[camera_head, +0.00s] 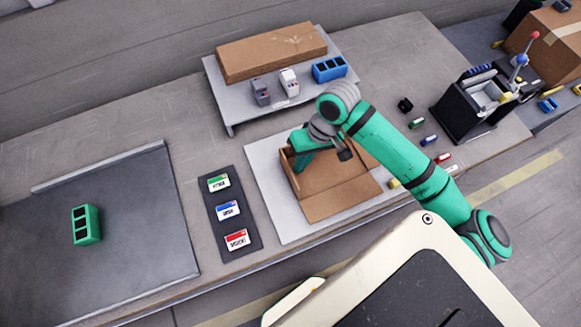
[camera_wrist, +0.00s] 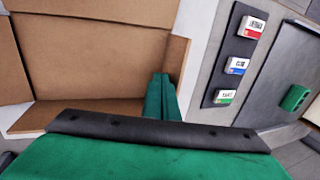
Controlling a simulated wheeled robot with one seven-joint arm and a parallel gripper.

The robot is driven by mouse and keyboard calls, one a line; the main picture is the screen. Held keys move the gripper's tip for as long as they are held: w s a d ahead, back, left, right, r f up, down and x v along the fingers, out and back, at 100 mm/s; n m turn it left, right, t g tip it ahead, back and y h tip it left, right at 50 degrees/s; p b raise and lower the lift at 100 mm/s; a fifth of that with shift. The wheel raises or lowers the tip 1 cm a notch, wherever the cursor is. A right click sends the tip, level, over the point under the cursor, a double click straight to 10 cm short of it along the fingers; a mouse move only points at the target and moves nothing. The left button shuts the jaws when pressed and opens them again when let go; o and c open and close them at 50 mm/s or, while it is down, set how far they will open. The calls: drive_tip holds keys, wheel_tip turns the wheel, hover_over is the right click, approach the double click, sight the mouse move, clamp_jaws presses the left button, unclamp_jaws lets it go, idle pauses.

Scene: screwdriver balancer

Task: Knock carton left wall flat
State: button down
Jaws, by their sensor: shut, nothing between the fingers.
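The open brown cardboard carton (camera_head: 325,180) sits on a pale mat on the bench in the head view. Its front panel lies out flat toward the bench's front edge. Its left wall (camera_head: 287,175) still stands up and shows as a narrow brown strip at the right of the carton in the wrist view (camera_wrist: 179,60). My green gripper (camera_head: 299,164) points down inside the carton, close to the inner side of that left wall. In the wrist view its fingers (camera_wrist: 160,97) are together and empty beside the wall. I cannot tell whether they touch it.
A dark strip (camera_head: 245,252) with green, blue and red cards lies left of the carton. A grey tray area (camera_head: 150,230) with a green block (camera_head: 86,225) is further left. A raised shelf (camera_head: 222,95) stands behind. Small coloured parts and a black tool stand (camera_head: 468,125) are at right.

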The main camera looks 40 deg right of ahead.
drive_tip(key=shift+a, duration=0.15)
drive_tip(key=shift+w+a+f, duration=0.1)
drive_tip(key=shift+w+a, duration=0.05)
drive_tip(key=shift+a, duration=0.5)
drive_tip(key=shift+w+a+f, duration=0.15)
drive_tip(key=shift+a, duration=0.45)
drive_tip(key=shift+w+a+f, duration=0.1)
drive_tip(key=shift+w+a, duration=0.05)
drive_tip(key=shift+a, duration=0.5)
drive_tip(key=shift+d, duration=0.2)
drive_tip(key=shift+s+d, duration=0.15)
drive_tip(key=shift+d, duration=0.3)
wheel_tip(320, 180, up, 7)
drive_tip(key=shift+s, duration=0.1)
idle(0.5)
